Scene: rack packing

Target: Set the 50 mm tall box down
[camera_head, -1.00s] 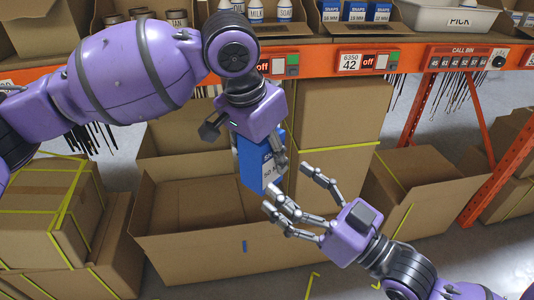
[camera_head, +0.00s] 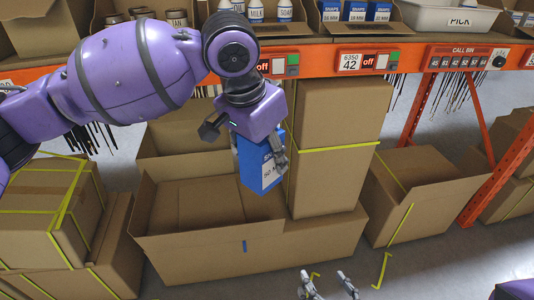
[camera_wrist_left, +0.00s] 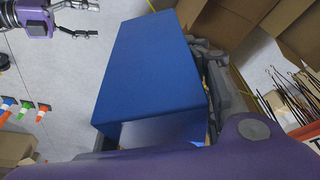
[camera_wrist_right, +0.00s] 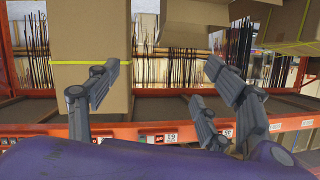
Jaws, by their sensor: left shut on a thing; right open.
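The 50 mm tall box (camera_head: 262,165) is blue with a white label panel. My left gripper (camera_head: 258,145) is shut on it and holds it, slightly tilted, above the open cardboard carton (camera_head: 210,243). In the left wrist view the blue box (camera_wrist_left: 150,75) fills the middle, with dark finger parts along its right side. My right gripper (camera_head: 328,285) is open and empty at the bottom edge of the head view, well apart from the box. Its spread fingers also show in the right wrist view (camera_wrist_right: 165,90).
Another open carton (camera_head: 415,195) is further right, and taped cartons (camera_head: 55,205) stand at left. The orange rack beam (camera_head: 320,62) and shelf with bins run across the back.

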